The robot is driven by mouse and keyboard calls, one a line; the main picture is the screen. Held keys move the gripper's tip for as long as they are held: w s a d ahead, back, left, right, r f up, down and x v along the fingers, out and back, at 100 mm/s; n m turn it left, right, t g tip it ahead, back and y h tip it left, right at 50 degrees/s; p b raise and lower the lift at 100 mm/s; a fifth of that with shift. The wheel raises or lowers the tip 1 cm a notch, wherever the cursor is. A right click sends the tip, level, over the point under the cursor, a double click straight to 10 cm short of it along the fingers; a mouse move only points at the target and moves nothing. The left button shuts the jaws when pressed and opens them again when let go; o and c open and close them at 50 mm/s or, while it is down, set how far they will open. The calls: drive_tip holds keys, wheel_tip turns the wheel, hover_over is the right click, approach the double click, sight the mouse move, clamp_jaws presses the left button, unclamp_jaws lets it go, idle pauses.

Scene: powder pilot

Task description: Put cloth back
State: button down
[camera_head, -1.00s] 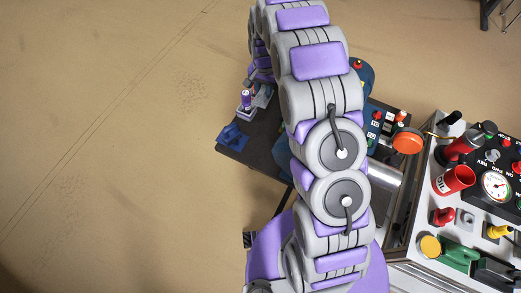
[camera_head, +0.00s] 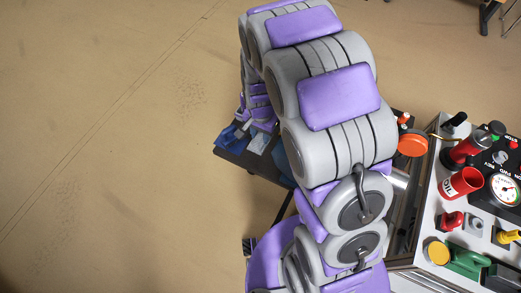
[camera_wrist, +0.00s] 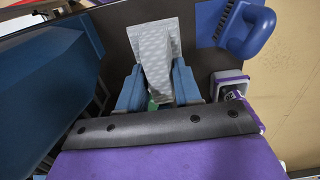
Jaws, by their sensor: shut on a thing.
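The cloth (camera_wrist: 156,50) is pale grey with a fine pattern. In the wrist view my gripper (camera_wrist: 158,82) is shut on it, with one blue finger on each side. The cloth's far part spreads flat beyond the fingers, over the dark table top (camera_wrist: 115,38); I cannot tell whether it touches the table. A pale patch, likely the cloth (camera_head: 259,142), shows below the end of my arm in the head view. My gripper's fingers cannot be made out there.
A blue handled tool (camera_wrist: 250,32) lies right of the cloth, also seen in the head view (camera_head: 228,138). A large blue body (camera_wrist: 45,85) is close on the left. A cluttered control bench (camera_head: 430,220) stands at right.

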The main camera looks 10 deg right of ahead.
sight(261, 134)
wheel_tip(261, 134, down, 9)
drive_tip(key=shift+r+b, duration=0.1)
drive_tip(key=shift+b, duration=0.85)
drive_tip(key=shift+r, duration=0.1)
drive_tip(key=c, duration=0.8)
unclamp_jaws()
wheel_tip(261, 134, up, 12)
drive_tip(key=p, duration=0.2)
drive_tip(key=shift+p, duration=0.3)
